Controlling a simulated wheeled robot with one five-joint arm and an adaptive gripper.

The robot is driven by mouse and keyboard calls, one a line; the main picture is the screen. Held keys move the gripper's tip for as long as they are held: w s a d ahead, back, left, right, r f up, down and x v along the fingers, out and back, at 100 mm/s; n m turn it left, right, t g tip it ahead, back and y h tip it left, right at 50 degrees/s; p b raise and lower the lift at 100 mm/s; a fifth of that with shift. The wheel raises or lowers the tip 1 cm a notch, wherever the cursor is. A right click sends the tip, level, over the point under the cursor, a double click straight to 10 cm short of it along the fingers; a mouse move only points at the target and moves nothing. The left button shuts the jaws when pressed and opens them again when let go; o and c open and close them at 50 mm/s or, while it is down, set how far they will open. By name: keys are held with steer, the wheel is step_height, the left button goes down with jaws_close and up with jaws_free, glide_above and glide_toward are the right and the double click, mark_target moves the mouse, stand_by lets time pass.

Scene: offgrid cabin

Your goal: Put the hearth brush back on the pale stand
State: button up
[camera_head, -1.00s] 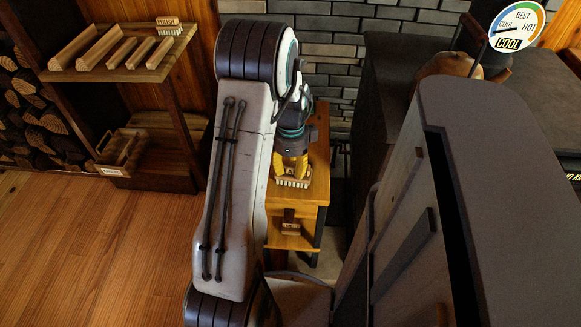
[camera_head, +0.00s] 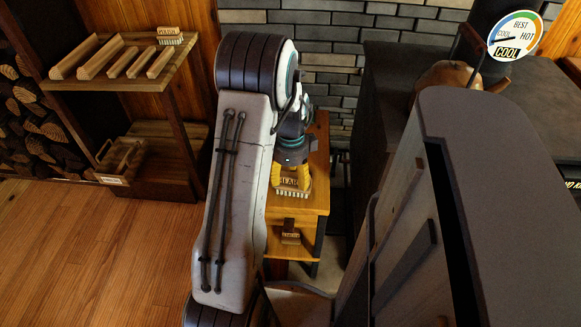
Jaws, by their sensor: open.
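A small block-shaped brush (camera_head: 291,192) with pale bristles and a partly covered label sits on top of the yellow-brown wooden stand (camera_head: 312,150). My gripper (camera_head: 290,178), with yellow fingers, points down right at this brush and is open; the fingers hide part of it. A second small labelled brush (camera_head: 290,234) lies on the lower shelf of the same stand. A third labelled brush (camera_head: 170,36) stands on the left shelf unit's top board. The labels are too small to read surely, so I cannot tell which is the hearth brush. I cannot tell which stand is the pale one.
The left shelf unit (camera_head: 112,82) carries several pale wooden bars on top and a wooden tray (camera_head: 122,160) below. A dark stove (camera_head: 400,75) with a copper kettle (camera_head: 450,75) stands at the right. Firewood (camera_head: 35,125) is stacked at far left. Wooden floor (camera_head: 95,255) is clear at left.

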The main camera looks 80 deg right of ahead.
step_height(320, 180, up, 12)
steer(key=w+a+r+n+h+p, duration=0.1)
steer(key=w+a+r+n+p, duration=0.3)
steer(key=w+a+r+n, duration=0.55)
steer(key=w+a+r+n+h+p, duration=0.1)
steer(key=w+a+r+n+p, duration=0.5)
steer(key=w, duration=0.7)
steer(key=s+a+r+n+t+p, duration=0.1)
steer(key=a+r+n+p, duration=0.2)
steer(key=a+n, duration=0.7)
steer(key=a+r+n+t+y+p, duration=0.1)
steer(key=a+r+n+p, duration=0.3)
steer(key=a+n, duration=0.7)
steer(key=shift+s+a+r+t+y, duration=0.35)
steer(key=shift+a+r+t, duration=0.35)
steer(key=shift+a, duration=0.8)
